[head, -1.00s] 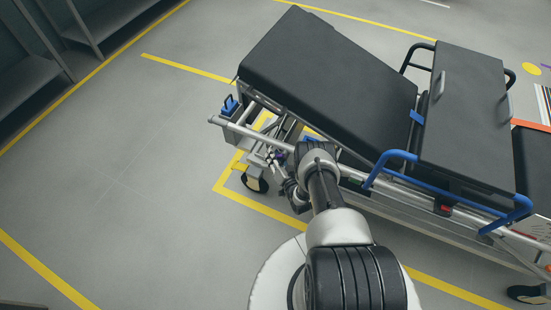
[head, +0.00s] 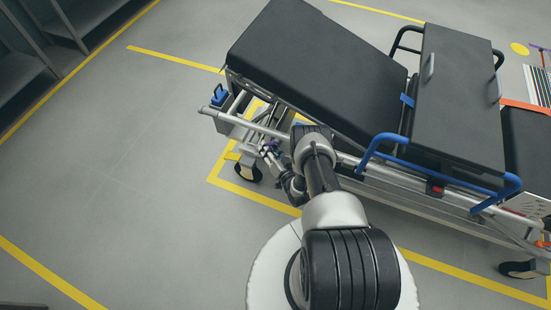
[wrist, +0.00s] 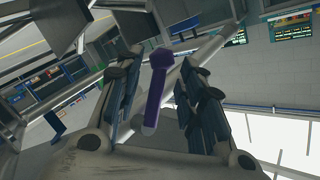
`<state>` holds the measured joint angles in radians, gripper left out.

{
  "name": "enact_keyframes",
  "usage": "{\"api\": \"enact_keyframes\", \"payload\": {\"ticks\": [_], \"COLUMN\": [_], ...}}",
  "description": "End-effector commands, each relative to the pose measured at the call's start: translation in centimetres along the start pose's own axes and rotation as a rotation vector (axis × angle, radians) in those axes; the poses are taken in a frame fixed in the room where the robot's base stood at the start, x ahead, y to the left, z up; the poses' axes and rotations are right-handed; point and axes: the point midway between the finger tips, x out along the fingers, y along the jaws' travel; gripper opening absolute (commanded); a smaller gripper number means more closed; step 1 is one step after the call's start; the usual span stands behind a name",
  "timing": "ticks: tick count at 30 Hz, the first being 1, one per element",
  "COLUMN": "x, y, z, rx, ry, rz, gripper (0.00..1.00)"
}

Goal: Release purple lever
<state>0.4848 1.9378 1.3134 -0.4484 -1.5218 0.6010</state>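The purple lever (wrist: 158,88) shows in the wrist view as a rod with a rounded knob at its upper end and a pale lower end. It stands between the two dark fingers of my gripper (wrist: 160,75). Gaps show on both sides of the lever, so the gripper is open around it and not closed on it. In the head view a small purple patch (head: 273,144) shows at the stretcher's side frame, close to my gripper. My arm hides part of that area.
The stretcher (head: 310,70) has a black raised mattress, blue side rails (head: 380,142) and a silver frame. A wheel (head: 247,172) stands below its left end. Open grey floor (head: 110,180) with yellow lines lies to the left. Dark shelves (head: 85,15) stand at the upper left.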

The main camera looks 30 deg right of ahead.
Motion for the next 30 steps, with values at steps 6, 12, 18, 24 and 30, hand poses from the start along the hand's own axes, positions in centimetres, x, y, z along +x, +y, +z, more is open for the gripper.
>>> {"api": "enact_keyframes", "payload": {"ticks": [6,12,18,24,30], "x": [-4.9,-8.1,-9.3,-9.4,-9.8], "y": [0.1,0.1,0.0,0.0,-0.6], "z": [0.0,0.0,0.0,0.0,-0.2], "rx": [0.003,0.002,0.000,0.000,0.011], "ry": [-0.001,0.000,0.000,0.000,-0.004], "rz": [0.005,0.004,0.000,0.000,0.019], "gripper": [0.36,0.36,0.36,0.36,0.37]}}
